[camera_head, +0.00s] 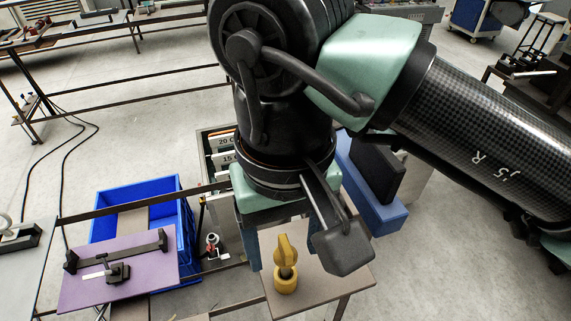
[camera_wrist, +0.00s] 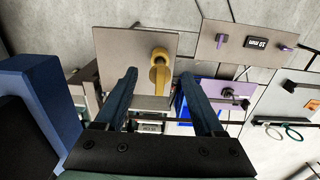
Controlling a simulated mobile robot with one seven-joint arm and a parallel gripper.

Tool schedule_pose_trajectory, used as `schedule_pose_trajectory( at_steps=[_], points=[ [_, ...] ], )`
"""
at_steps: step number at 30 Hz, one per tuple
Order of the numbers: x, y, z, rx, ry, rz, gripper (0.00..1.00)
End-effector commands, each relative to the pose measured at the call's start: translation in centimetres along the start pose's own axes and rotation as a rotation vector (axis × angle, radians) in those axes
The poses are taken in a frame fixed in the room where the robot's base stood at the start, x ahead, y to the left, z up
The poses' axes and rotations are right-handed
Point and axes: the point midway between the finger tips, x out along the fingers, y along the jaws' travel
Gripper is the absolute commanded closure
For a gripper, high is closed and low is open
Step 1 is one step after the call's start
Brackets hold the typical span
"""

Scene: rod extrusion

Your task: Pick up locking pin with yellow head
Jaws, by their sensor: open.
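The locking pin with yellow head (camera_head: 285,262) stands on a grey-brown plate (camera_head: 335,283) at the lower middle of the head view. In the wrist view the yellow pin (camera_wrist: 160,68) shows on the same plate (camera_wrist: 120,48), beyond and between the finger ends. In the head view the fingers are partly hidden behind my wrist, just above and behind the pin. Whether a finger touches the pin cannot be told.
A purple plate (camera_head: 83,290) with a black handle lies left, beside a blue crate (camera_head: 187,215). A blue block with a black pad (camera_head: 375,165) stands right of my wrist. A grey plate with a black label (camera_wrist: 240,43) lies right in the wrist view.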

Motion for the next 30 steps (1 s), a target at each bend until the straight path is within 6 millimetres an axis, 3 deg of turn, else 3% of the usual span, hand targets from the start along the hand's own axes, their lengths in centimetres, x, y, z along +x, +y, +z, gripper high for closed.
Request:
schedule_pose_trajectory(
  at_steps=[8,19,30],
  points=[
    [0.38,-0.01,0.00,-0.001,0.000,0.000,0.32],
    [0.33,-0.01,-0.01,0.000,0.000,0.000,0.98],
    [0.24,0.00,-0.03,0.000,0.001,0.000,1.00]
  ],
)
